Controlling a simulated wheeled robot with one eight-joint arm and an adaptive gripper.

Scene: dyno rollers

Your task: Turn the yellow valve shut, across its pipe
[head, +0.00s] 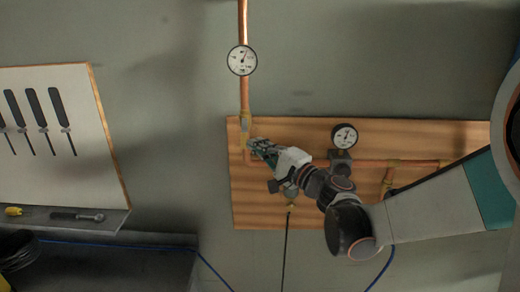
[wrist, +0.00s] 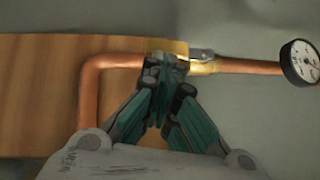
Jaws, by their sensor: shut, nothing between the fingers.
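The yellow valve (head: 245,119) sits on the vertical copper pipe (head: 244,92), near the top left of the wooden board. In the wrist view its yellow body (wrist: 205,68) shows just right of my fingertips, with a small grey metal part above it. The fingers hide part of it, and I cannot tell the handle's angle. My gripper (head: 256,146) is just below the valve in the head view. In the wrist view my gripper (wrist: 165,70) is shut and empty, its tips over the pipe beside the valve. I cannot tell whether they touch.
A round gauge (head: 242,60) is on the pipe above the valve, and another gauge (head: 344,136) stands on the wooden board (head: 255,205). A tool panel (head: 55,100) hangs at the left, with a ledge below it. The wall between panel and board is clear.

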